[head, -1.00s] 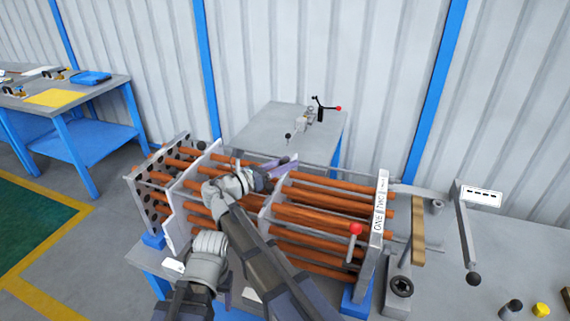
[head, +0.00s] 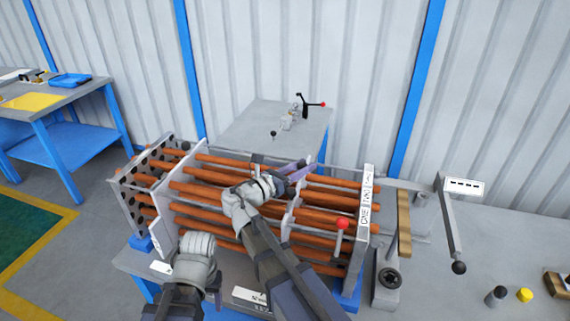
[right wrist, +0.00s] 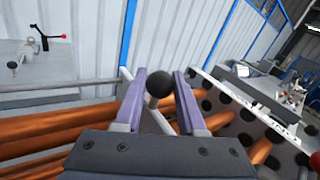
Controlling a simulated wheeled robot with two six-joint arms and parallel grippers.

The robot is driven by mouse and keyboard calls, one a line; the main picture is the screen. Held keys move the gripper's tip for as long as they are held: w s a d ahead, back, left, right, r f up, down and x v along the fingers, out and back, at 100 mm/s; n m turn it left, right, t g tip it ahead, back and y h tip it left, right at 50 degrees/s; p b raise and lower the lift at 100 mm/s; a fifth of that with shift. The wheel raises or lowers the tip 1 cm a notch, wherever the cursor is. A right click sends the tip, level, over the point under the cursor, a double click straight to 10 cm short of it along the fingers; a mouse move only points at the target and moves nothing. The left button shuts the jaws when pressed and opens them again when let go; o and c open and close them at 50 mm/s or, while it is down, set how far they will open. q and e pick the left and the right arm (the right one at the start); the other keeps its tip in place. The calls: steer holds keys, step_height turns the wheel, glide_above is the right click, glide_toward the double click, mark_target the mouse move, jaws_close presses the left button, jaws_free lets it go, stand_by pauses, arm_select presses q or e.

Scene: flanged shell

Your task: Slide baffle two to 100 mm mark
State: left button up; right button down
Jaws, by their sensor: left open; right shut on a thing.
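The flanged shell's bundle of copper-coloured tubes (head: 215,190) lies in a frame across the bench. A pale baffle plate (head: 164,205) stands near its left end. Baffle two (head: 291,210) stands upright around the tubes, right of the middle; no number shows on it. My right gripper (head: 298,172) is at its top edge. In the right wrist view, my right gripper's purple-padded jaws (right wrist: 158,95) close around a pale bar with a black ball knob (right wrist: 158,84). My left gripper (head: 211,285) is low in front of the bundle, its fingers mostly hidden. No 100 mm mark is readable.
An end plate lettered ONE and TWO (head: 366,215) stands at the right, with a red-knobbed lever (head: 342,225) before it. A holed tube sheet (head: 135,200) closes the left end. A grey table (head: 245,135) with a clamp stands behind. A crank handle (head: 455,235) stands right.

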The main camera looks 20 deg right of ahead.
steer(key=shift+s+d, duration=0.15)
steer(key=shift+d, duration=0.1)
steer(key=c, duration=0.5)
jaws_free()
steer(key=shift+a, duration=0.15)
